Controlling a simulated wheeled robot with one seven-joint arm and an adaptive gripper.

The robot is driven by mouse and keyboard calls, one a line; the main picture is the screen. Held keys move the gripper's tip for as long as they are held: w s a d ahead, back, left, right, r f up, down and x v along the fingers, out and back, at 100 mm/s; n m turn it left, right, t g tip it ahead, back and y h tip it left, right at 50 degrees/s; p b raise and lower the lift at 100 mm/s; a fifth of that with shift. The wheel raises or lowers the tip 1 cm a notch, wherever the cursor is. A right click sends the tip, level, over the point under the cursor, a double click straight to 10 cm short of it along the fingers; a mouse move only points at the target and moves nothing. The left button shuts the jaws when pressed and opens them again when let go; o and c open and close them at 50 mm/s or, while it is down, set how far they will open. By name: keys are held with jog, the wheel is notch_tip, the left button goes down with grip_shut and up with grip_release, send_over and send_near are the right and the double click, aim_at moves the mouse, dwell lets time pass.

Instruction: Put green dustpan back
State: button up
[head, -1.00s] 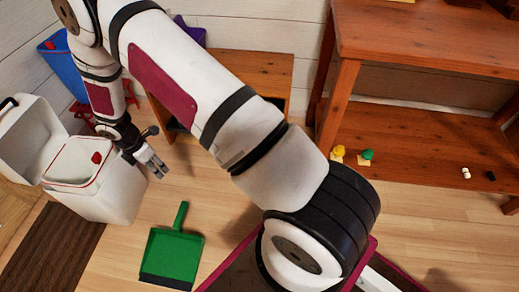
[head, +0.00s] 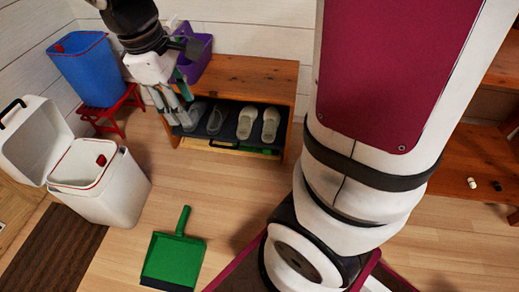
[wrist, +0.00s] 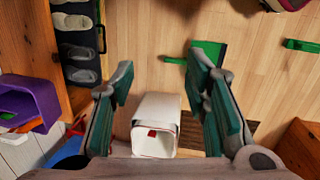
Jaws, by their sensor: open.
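The green dustpan (head: 173,260) lies flat on the wooden floor, in front of the white bin, its handle pointing toward the shoe bench. In the wrist view the dustpan (wrist: 208,48) shows beyond my right-hand finger, which partly hides it. My gripper (head: 170,105) is open and empty, raised in front of the left end of the shoe bench and apart from the dustpan. Its two teal-padded fingers (wrist: 164,85) stand wide apart in the wrist view.
An open white bin (head: 125,190) stands left of the dustpan. A blue bin (head: 82,75) on a red stool and a purple container (head: 195,60) are behind. The wooden bench (head: 250,75) holds several shoes. Another green object (wrist: 300,45) lies on the floor. Floor around the dustpan is clear.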

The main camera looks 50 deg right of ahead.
jog(key=s+r+m+y, duration=0.1)
jog(key=s+m, duration=0.3)
jog(key=s, duration=0.8)
jog(key=s+a+r+m+y, duration=0.1)
jog(key=s+r+m, duration=0.2)
jog(key=s, duration=0.9)
jog(key=shift+a+r+m, duration=0.25)
jog(key=shift+r+m, duration=0.05)
jog(key=shift+m, duration=0.3)
jog(key=shift+w, duration=0.1)
notch_tip(320, 180, up, 36)
jog(key=t+p, duration=0.4)
jog(key=p, duration=3)
jog(key=shift+d+n, duration=0.15)
jog(key=shift+n, duration=0.15)
jog(key=shift+c, duration=0.4)
